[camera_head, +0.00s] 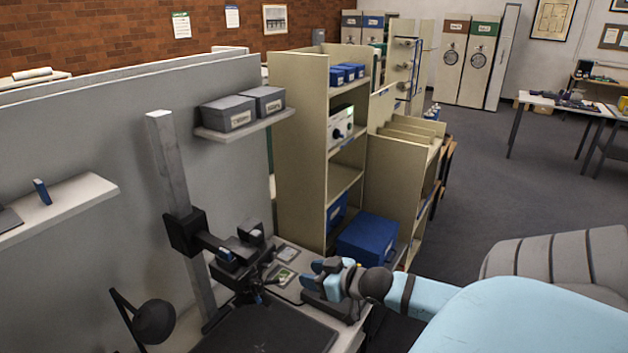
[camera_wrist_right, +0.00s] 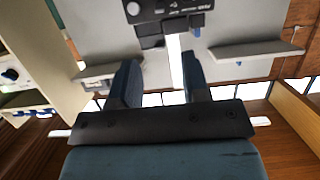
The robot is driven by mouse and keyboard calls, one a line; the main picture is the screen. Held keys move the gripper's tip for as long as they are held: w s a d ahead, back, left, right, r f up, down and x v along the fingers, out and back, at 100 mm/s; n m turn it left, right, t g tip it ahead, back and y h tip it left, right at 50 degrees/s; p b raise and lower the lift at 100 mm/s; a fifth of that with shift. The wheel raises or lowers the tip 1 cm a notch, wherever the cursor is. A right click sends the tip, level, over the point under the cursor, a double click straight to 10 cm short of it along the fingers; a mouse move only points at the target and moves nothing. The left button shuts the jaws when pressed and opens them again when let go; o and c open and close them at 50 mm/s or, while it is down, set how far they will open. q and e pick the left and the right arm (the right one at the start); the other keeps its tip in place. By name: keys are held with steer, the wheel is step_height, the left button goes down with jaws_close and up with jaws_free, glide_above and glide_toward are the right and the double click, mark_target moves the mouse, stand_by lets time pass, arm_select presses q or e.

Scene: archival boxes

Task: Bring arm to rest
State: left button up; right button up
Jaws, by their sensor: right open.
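My right arm, light blue with dark joints, reaches in from the lower right of the head view. My right gripper (camera_head: 316,272) is over the desk, beside the copy stand's black camera head. In the right wrist view its two dark blue fingers (camera_wrist_right: 160,78) stand apart with nothing between them. From the head view I cannot tell whether it touches the dark device on the desk below it. My left gripper is not in view.
A copy stand column (camera_head: 180,190) rises at the left over a black baseboard (camera_head: 265,328). A black lamp (camera_head: 153,321) stands nearby. A blue box (camera_head: 366,238) sits just behind my right gripper, by the beige shelving (camera_head: 300,140). Grey boxes (camera_head: 228,113) rest on a wall shelf. Open floor lies right.

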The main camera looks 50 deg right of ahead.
stand_by(0.4)
steer(key=s+a+f+g, duration=0.2)
steer(key=s+a+f, duration=0.4)
steer(key=a+f, duration=0.65)
steer(key=s+a+f+n+y, duration=0.1)
steer(key=s+a+f, duration=0.1)
steer(key=a, duration=0.6)
steer(key=s+a+f+g, duration=0.1)
steer(key=a+f, duration=0.3)
steer(key=a, duration=0.4)
steer(key=shift+s+n+y, duration=0.4)
steer(key=shift+s, duration=0.5)
